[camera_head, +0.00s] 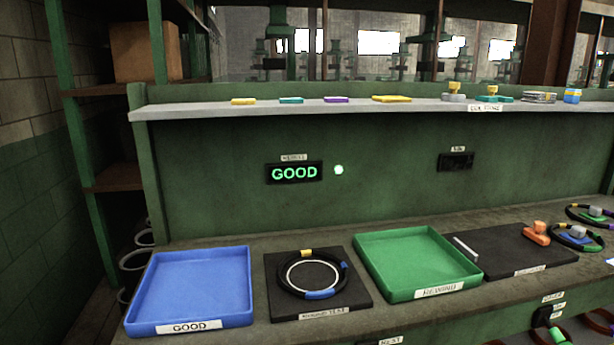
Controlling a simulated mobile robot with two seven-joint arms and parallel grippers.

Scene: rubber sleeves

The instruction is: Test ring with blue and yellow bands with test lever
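A black ring (283,281) with a yellow band at its back and blue bands at its front and right lies flat on a dark square test pad (350,300). The ring lies around a white circle marked on the pad. A display (294,173) on the green back panel reads GOOD in lit green letters. A small white light (338,170) glows beside it. I cannot make out a test lever for certain. Neither of my grippers shows in the head view.
An empty blue tray (205,280) labelled GOOD stands left of the pad. An empty green tray (415,260) stands right of it. A dark mat (490,252) holds a white bar and an orange fixture (537,232). More banded rings (577,236) lie far right. A shelf (220,112) carries small coloured pieces.

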